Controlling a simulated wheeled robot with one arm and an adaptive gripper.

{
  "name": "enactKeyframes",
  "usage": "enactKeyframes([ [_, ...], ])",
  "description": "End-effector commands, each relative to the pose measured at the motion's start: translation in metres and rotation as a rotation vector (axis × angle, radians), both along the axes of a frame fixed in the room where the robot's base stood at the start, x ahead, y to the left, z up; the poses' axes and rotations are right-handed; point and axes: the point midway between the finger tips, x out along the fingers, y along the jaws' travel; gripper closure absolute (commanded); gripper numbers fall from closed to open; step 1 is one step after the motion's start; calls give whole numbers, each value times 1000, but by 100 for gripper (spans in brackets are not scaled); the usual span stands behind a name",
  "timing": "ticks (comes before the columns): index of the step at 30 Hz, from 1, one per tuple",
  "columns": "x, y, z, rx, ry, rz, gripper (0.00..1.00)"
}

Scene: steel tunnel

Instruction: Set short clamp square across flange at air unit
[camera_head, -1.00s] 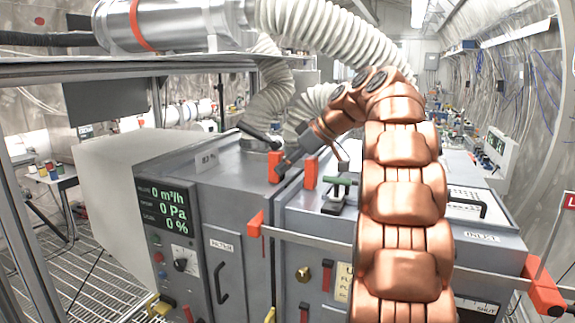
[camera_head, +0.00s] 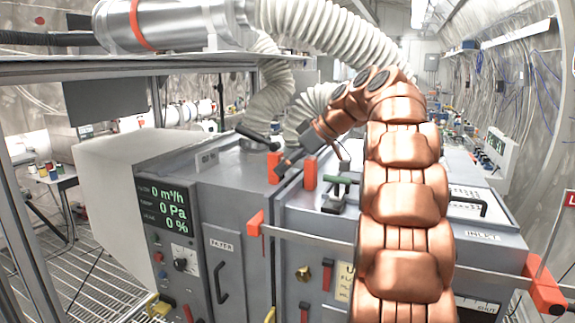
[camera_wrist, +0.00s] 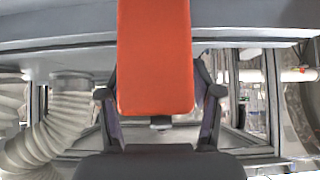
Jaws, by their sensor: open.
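The air unit (camera_head: 231,195) is a grey cabinet with a green-lit display. On its top, near the seam with the right-hand box, stand two upright orange blocks, a left one (camera_head: 274,168) and a right one (camera_head: 310,173). They look like the ends of the short clamp; I cannot make out a bar between them. My gripper (camera_head: 284,167) is at the left block, tilted down. In the wrist view, an orange block (camera_wrist: 155,60) stands between my open fingers (camera_wrist: 157,105), with gaps at its sides. The flange is hard to make out behind my arm and gripper.
A longer clamp bar with orange ends (camera_head: 256,233) (camera_head: 541,285) crosses the front of the right-hand box. A green-handled toggle (camera_head: 338,190) stands on that box. A metal shelf (camera_head: 140,68) overhangs the left.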

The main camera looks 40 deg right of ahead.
Motion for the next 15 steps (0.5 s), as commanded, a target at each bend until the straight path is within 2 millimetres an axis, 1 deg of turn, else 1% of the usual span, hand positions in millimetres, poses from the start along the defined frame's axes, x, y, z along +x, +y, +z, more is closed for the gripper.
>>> enactKeyframes([
  [6, -13, -9, 18, -4, -7, -3, 36],
  [15, -29, -20, 35, -1, -3, -6, 36],
])
